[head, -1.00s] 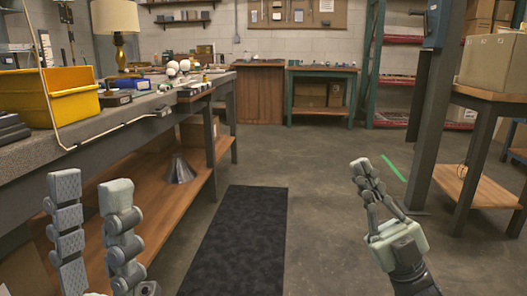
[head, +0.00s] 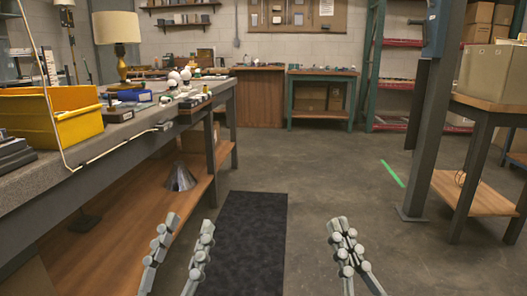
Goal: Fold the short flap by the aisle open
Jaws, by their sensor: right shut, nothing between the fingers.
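A tan carton (head: 490,74) stands on the wooden-topped table at the right edge in the head view. Its right side is cut off by the frame, and I cannot make out a separate short flap on it. My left gripper (head: 189,224) is open and empty at the bottom, left of the dark mat. My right gripper (head: 344,229) is shut and empty over the bare floor, right of the mat. Both grippers are well apart from the carton.
The workbench (head: 60,170) on the left holds a yellow bin (head: 65,118) and a lamp (head: 118,40). A grey post (head: 424,130) stands between my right gripper and the carton's table (head: 490,108). The floor ahead is clear beyond the dark mat (head: 240,245).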

